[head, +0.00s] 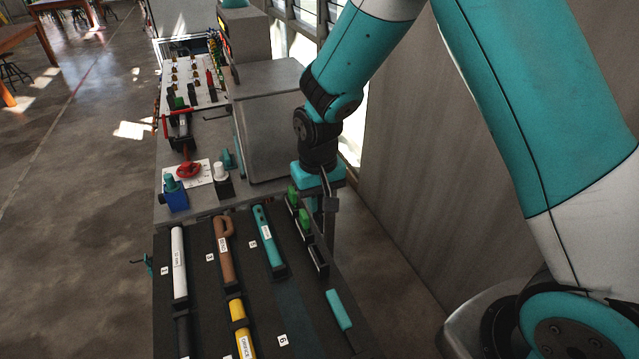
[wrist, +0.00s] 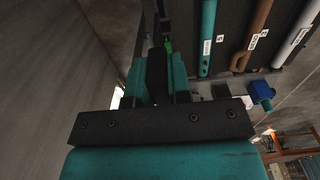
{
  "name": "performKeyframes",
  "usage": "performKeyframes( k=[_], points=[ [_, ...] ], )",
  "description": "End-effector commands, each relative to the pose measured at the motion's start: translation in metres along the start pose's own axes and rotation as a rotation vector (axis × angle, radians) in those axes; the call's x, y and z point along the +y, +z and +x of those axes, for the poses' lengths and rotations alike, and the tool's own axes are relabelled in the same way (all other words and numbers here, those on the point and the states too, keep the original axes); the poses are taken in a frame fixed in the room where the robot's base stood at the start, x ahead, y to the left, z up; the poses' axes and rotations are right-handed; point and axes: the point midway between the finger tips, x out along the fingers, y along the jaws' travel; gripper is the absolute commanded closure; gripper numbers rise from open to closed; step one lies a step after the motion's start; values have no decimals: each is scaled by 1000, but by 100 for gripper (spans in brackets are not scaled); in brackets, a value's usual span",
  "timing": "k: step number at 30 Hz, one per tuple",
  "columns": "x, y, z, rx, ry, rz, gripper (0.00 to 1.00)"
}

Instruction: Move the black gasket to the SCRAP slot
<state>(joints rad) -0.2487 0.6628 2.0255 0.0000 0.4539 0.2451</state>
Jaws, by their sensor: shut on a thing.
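My gripper (head: 322,190) points down over the right edge of the dark tool board. In the wrist view its teal fingers (wrist: 157,68) are shut on a dark piece (wrist: 157,80), which looks like the black gasket. Its shape is mostly hidden between the fingers. In the head view a small dark grey piece (head: 330,204) shows at the fingertips. Beside and below the gripper is a narrow row of black holders (head: 318,262), with green pieces (head: 305,217) in the far ones. I cannot read which slot is marked SCRAP.
Labelled white (head: 179,262), brown (head: 225,260) and teal (head: 267,240) tools lie on the board (head: 200,300). A yellow tool (head: 241,325) and a teal handle (head: 339,309) lie nearer. A grey cabinet (head: 270,120) stands behind, beside a blue vise-like block (head: 176,198).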

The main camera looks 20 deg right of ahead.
Motion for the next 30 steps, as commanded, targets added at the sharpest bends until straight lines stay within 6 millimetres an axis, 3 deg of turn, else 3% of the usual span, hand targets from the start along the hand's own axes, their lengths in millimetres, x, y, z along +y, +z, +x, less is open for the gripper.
performKeyframes(
  k=[8, 19, 30],
  points=[
    [1, 0, 23, 0, 0, 3, 100],
    [2, 0, 72, 0, 0, 4, 100],
    [2, 2, 89, 0, 0, 4, 100]
  ],
)
